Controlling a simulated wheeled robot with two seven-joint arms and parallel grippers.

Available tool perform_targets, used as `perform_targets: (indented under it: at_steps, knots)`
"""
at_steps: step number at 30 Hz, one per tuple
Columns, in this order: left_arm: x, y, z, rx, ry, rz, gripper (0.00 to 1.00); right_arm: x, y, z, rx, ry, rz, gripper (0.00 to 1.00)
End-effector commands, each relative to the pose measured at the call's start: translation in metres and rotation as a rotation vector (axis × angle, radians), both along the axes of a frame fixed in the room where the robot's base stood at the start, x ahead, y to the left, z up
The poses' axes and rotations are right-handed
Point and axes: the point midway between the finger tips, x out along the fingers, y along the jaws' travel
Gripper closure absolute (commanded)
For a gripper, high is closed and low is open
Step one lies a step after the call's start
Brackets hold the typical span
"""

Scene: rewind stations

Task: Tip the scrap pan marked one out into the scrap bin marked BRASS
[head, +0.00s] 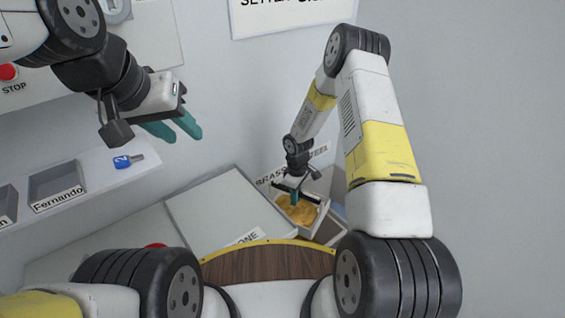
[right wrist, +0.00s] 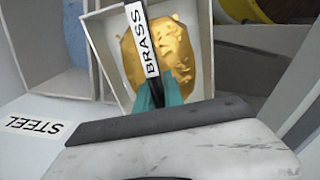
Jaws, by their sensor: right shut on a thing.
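My right gripper (head: 292,196) is over this box. In the right wrist view its teal fingers (right wrist: 160,92) are shut on a narrow dark bar with a white BRASS label (right wrist: 142,48), which crosses in front of the gold scrap (right wrist: 175,48). I cannot tell what the bar belongs to. A ONE label (head: 247,238) shows by the grey surface; I cannot make out a separate pan marked one. My left gripper (head: 174,128) is open and empty, high at left.
Beside the gold box is a compartment with blue contents (right wrist: 70,62), near the STEEL label (right wrist: 36,127). A shelf at left holds a tray marked Fernando (head: 57,186) and a blue tag marked 2 (head: 122,162). A red STOP button (head: 8,72) is on the wall panel.

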Motion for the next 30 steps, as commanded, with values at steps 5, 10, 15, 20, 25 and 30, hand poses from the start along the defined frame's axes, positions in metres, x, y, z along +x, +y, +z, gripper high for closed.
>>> perform_targets:
  at_steps: [5, 10, 15, 20, 25, 30]
  knots:
    - [0.000, 0.000, 0.000, 0.000, 0.000, 0.000, 0.64, 0.038, 0.015, -0.011, 0.008, -0.008, 0.323, 1.00]
    - [0.000, 0.000, 0.000, 0.000, 0.000, 0.000, 0.64, 0.070, 0.024, -0.018, 0.010, -0.014, 0.622, 1.00]
    - [0.000, 0.000, 0.000, 0.000, 0.000, 0.000, 0.64, 0.099, 0.027, -0.022, 0.010, -0.018, 0.884, 1.00]
    - [0.000, 0.000, 0.000, 0.000, 0.000, 0.000, 0.64, 0.117, 0.025, -0.025, 0.008, -0.018, 1.060, 1.00]
    - [0.000, 0.000, 0.000, 0.000, 0.000, 0.000, 0.64, 0.126, 0.022, -0.026, 0.008, -0.017, 1.155, 1.00]
    - [0.000, 0.000, 0.000, 0.000, 0.000, 0.000, 0.64, 0.128, 0.022, -0.026, 0.008, -0.017, 1.177, 1.00]
